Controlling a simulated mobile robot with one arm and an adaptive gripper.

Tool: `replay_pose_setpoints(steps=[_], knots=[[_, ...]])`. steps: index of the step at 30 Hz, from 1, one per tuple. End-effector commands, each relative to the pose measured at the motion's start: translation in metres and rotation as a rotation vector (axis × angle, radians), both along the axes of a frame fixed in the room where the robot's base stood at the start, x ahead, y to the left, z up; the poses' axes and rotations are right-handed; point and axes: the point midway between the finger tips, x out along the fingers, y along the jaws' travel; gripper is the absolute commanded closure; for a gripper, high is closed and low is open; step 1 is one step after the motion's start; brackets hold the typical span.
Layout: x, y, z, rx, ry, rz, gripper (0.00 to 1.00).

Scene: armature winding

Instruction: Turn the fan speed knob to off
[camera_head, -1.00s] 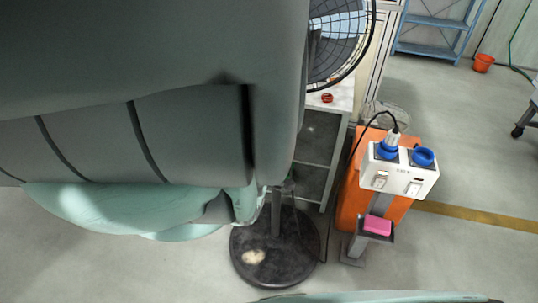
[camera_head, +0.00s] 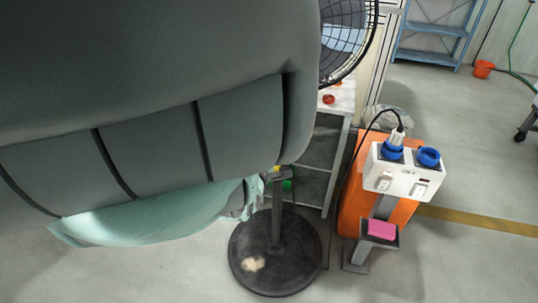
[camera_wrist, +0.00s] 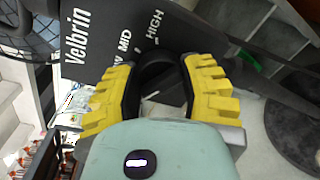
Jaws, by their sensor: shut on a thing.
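The fan's dark control panel (camera_wrist: 100,45) fills the upper left of the wrist view, with white lettering "Velbrin", "MID" and "HIGH" and a partly hidden label. My gripper (camera_wrist: 160,72) has its yellow fingers on both sides of the black speed knob (camera_wrist: 158,66) and is shut on it. Which mark the knob points to cannot be told. In the head view the fan's caged head (camera_head: 347,40) shows at the top and its round black base (camera_head: 275,252) stands on the floor. My arm hides the panel and knob there; only a small yellow part of my gripper (camera_head: 276,169) shows.
A grey shelf unit (camera_head: 320,160) stands just behind the fan's pole. To the right is an orange cabinet (camera_head: 350,205), with a white box (camera_head: 402,172) bearing blue round parts in front. A black cable runs to the box. Open floor lies further right.

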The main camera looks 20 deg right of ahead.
Motion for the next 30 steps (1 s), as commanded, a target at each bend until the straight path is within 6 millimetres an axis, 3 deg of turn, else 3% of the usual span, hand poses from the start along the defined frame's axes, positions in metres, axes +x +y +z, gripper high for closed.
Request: replay_pose_setpoints(steps=[12,13,21,30], knots=[[0.0005,-0.0001,0.0007,-0.005,0.002,0.0,0.94],[0.0005,-0.0001,0.0007,-0.005,0.002,0.0,0.53],[0.0002,-0.0001,0.0001,-0.004,0.003,0.0,0.25],[0.0001,0.0,-0.0001,-0.004,0.004,0.0,0.25]])
